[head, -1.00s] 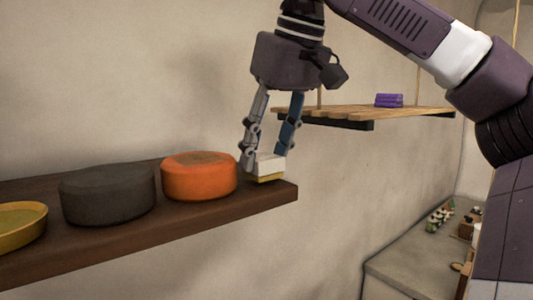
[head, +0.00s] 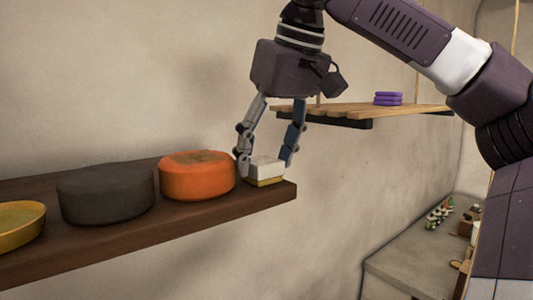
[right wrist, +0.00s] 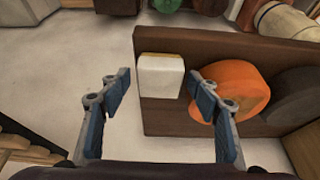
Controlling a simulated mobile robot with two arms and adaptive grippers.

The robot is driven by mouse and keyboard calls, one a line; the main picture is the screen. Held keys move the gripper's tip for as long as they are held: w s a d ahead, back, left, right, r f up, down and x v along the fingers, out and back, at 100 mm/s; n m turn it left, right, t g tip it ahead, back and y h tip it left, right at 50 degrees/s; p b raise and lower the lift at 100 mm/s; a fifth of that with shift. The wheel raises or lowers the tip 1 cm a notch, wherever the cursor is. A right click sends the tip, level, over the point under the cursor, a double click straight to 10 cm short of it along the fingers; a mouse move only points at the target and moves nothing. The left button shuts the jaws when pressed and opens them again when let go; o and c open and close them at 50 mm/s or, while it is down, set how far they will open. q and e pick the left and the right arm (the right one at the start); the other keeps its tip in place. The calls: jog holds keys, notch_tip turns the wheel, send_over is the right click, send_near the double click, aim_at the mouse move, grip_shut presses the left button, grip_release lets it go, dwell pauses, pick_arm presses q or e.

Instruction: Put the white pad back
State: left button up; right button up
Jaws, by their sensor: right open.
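The white pad (head: 266,165) with a yellow underside rests on the dark wooden shelf (head: 220,213) near its right end, just right of the orange round block. It also shows in the right wrist view (right wrist: 160,75), lying flat near the end of the shelf. My right gripper (head: 267,168) is open, with its fingers on either side of the pad and apart from each other. In the right wrist view the gripper (right wrist: 158,92) shows wide open, with the pad between and beyond its fingertips. My left gripper is not in view.
An orange round block (head: 197,176) stands close to the left finger. A dark grey round block (head: 106,194) and a yellow dish (head: 20,225) are farther left. A slatted shelf (head: 350,110) holds purple items (head: 388,98). A counter (head: 420,252) is at lower right.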

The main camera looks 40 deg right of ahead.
jog(key=b+v, duration=0.1)
jog(key=v, duration=0.6)
jog(key=shift+r, duration=0.35)
